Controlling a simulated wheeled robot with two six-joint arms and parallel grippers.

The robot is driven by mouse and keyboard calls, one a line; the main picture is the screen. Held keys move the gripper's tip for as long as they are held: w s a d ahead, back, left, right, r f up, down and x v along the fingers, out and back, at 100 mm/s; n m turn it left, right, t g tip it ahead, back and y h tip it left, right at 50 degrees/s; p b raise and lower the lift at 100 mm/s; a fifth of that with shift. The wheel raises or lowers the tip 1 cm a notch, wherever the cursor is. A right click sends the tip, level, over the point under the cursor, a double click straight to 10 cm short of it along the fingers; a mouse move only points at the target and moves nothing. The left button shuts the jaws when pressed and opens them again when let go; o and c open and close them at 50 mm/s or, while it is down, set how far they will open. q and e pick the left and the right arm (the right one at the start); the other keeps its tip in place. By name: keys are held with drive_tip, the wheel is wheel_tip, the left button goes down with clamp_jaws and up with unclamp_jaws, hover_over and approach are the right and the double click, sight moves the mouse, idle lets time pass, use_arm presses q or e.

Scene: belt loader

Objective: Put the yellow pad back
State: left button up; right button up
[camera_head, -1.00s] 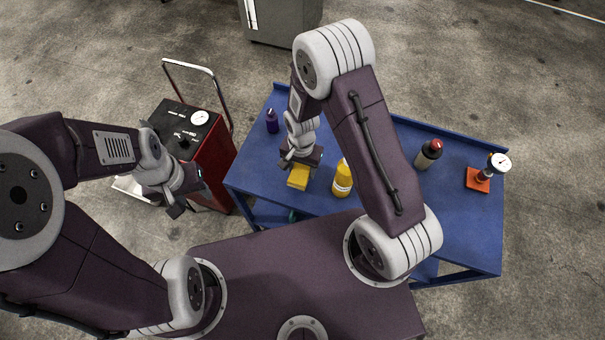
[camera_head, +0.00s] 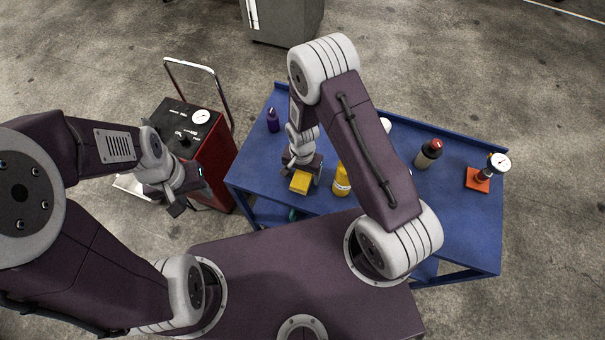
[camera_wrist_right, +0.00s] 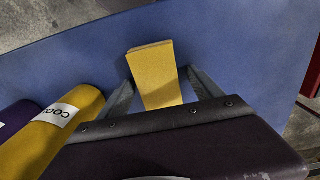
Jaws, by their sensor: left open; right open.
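The yellow pad (camera_head: 300,182) is on the blue table (camera_head: 450,222), near its front left part. In the right wrist view the pad (camera_wrist_right: 154,75) extends between the two fingers of my right gripper (camera_wrist_right: 160,88). The fingers stand apart with a gap on each side of the pad. In the head view my right gripper (camera_head: 302,170) is just behind and above the pad, pointing down. My left gripper (camera_head: 187,196) is open and empty, left of the table, in front of the red cart.
A yellow bottle (camera_head: 341,180) stands close right of the pad; it also shows in the wrist view (camera_wrist_right: 62,130). A purple bottle (camera_head: 273,120), a dark bottle with a red cap (camera_head: 429,150) and a gauge on an orange base (camera_head: 478,180) stand on the table. A red cart (camera_head: 212,165) is left.

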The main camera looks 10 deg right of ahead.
sight(303, 176)
drive_tip(key=shift+r, duration=0.1)
drive_tip(key=shift+r, duration=0.2)
wheel_tip(303, 176, up, 12)
drive_tip(key=b, duration=0.1)
drive_tip(key=shift+f, duration=0.15)
idle(0.3)
